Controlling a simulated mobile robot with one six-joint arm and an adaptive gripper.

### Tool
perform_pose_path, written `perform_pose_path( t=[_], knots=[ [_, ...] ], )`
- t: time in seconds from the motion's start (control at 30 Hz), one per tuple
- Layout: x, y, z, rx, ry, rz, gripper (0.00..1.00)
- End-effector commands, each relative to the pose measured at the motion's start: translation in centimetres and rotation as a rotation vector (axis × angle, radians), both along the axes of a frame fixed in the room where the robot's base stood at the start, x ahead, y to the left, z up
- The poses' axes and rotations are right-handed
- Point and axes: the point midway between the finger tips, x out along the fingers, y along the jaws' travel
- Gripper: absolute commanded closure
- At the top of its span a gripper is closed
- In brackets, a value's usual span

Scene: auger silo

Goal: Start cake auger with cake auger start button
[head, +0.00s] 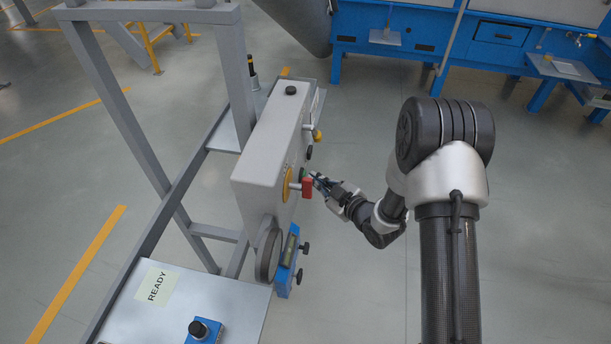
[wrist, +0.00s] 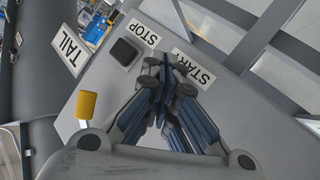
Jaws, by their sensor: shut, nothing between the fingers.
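A grey control box (head: 268,150) stands on a grey frame left of my arm. In the wrist view its panel (wrist: 245,115) carries a START label (wrist: 194,70) and a STOP label (wrist: 145,33), with a dark square button (wrist: 125,51) by STOP. My gripper (head: 315,177) is shut and empty, its fingertips close to the panel's right side. In the wrist view my gripper (wrist: 172,65) overlaps part of the START label. No start button shows clearly there; the fingers may hide it. Whether the tips touch the panel, I cannot tell. A small green part (head: 302,173) shows by the fingertips.
A red handle (head: 307,188) on a yellow disc (head: 287,183) sits just beside the gripper. A yellow knob (head: 318,136) is further back. A TAIL label (wrist: 70,49) and yellow cylinder (wrist: 87,104) show in the wrist view.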

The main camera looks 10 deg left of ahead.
Motion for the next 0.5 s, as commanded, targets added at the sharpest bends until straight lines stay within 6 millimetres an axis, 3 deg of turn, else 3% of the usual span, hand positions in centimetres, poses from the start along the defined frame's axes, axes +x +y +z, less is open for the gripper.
perform_pose_path(
  t=[0.5],
  knots=[
    [0.02,0.64,0.01,0.0,-0.001,0.002,1.0]
  ],
)
